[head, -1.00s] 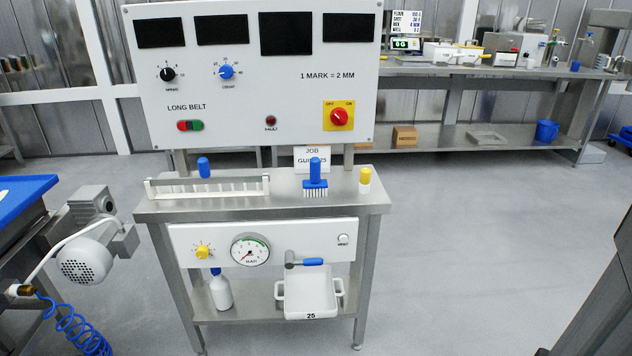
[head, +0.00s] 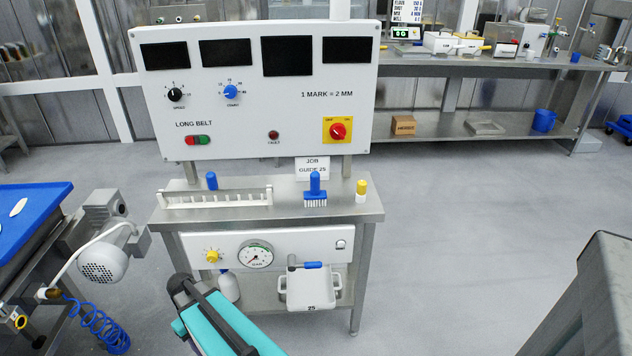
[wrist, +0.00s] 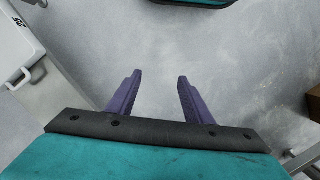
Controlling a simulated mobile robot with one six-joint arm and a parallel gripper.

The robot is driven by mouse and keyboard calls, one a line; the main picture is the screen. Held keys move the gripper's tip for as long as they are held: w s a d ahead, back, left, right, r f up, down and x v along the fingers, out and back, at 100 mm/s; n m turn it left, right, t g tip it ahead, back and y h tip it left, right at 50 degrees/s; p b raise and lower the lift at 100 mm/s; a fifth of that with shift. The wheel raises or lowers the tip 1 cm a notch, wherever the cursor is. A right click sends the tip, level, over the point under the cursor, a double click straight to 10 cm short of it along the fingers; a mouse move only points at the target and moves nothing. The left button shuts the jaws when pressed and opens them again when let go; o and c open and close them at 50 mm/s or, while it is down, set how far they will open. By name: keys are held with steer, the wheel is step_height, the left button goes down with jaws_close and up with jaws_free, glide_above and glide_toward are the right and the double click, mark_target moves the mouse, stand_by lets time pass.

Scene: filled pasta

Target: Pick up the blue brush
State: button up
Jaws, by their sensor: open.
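The blue brush (head: 315,188) stands upright on the right half of the steel table's top, its blue handle up and its white bristles down. It does not show in the wrist view. In the wrist view my gripper (wrist: 157,82) has its two purple fingers spread apart, with only grey floor seen between them. In the head view my teal arm shows at the bottom, low in front of the table; the fingers are not visible there. The gripper is apart from the brush.
A white slotted rack (head: 217,198) and a blue-capped item (head: 212,181) stand left of the brush, a yellow-topped bottle (head: 361,191) to its right. A job guide card (head: 312,168) and the control panel (head: 256,90) rise behind. A white bin (head: 310,291) sits below.

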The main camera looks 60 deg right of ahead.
steer(key=w+d+r+p, duration=0.2)
steer(key=d+r, duration=0.1)
steer(key=r, duration=0.3)
steer(key=w+d+r+t+p, duration=0.1)
steer(key=w+d+r+p, duration=0.1)
steer(key=d+r, duration=0.3)
steer(key=w+d+r+p, duration=0.2)
steer(key=r+p, duration=0.1)
steer(key=r, duration=0.5)
step_height(320, 180, up, 35)
steer(key=m+t+p, duration=0.1)
steer(key=m+p, duration=0.2)
steer(key=p, duration=0.1)
glide_above(315, 172)
steer(key=shift+a+f+h, duration=0.1)
steer(key=shift+h, duration=0.2)
steer(key=shift+f, duration=0.1)
steer(key=shift+f+p, duration=0.8)
steer(key=shift+f, duration=3.4)
